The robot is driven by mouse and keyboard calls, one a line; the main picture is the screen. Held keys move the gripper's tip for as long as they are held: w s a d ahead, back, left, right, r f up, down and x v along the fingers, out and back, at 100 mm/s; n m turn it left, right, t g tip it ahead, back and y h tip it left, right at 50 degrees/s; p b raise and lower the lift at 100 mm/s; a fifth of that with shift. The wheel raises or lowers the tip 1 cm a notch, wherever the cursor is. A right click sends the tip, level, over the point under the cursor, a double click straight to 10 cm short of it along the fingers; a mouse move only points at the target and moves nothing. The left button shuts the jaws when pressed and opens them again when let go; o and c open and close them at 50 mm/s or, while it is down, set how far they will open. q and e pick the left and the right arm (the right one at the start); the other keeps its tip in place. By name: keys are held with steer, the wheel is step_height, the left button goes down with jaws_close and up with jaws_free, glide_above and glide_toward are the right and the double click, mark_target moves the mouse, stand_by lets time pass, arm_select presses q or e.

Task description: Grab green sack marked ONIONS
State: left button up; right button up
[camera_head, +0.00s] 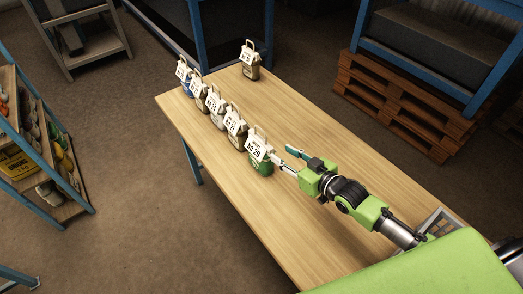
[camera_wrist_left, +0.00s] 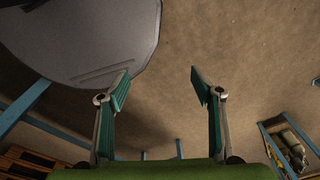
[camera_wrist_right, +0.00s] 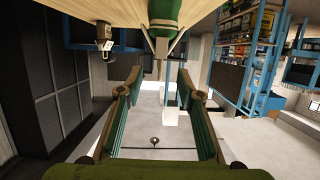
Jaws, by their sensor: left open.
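A green sack (camera_head: 262,165) with a white tag and a handle loop stands at the near end of a row of sacks on the wooden table (camera_head: 310,215). Its printed name is too small to read. My right gripper (camera_head: 283,153) is open just to the right of this sack, its fingers pointing toward it. In the right wrist view the green sack (camera_wrist_right: 165,14) shows upside down beyond the open, empty fingers (camera_wrist_right: 161,80). My left gripper (camera_wrist_left: 160,73) is open and empty over the floor in its wrist view; it is not seen in the head view.
Several other tagged sacks, such as a brown one (camera_head: 237,138) and a blue one (camera_head: 186,84), stand in line behind the green one. A lone brown sack (camera_head: 250,70) stands at the far table edge. A grey basket (camera_head: 436,222) sits near my right arm. The table's middle is clear.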

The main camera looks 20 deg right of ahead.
mark_target(266, 144)
steer(key=b+x, duration=0.1)
steer(key=x, duration=0.1)
steer(key=b+x, duration=0.2)
steer(key=shift+a+f, duration=0.15)
steer(key=shift+a, duration=0.2)
steer(key=shift+b+x, duration=1)
steer(key=shift+x, duration=0.25)
steer(key=shift+w, duration=0.4)
steer(key=shift+w+a+b, duration=0.1)
steer(key=shift+b, duration=0.3)
steer(key=b+x, duration=0.4)
steer(key=shift+w, duration=0.5)
arm_select(q)
step_height(266, 144, down, 11)
steer(key=s, duration=0.1)
steer(key=shift+s+a, duration=0.25)
steer(key=shift+s, duration=0.15)
arm_select(e)
steer(key=shift+a, duration=0.1)
arm_select(q)
steer(key=shift+r, duration=0.1)
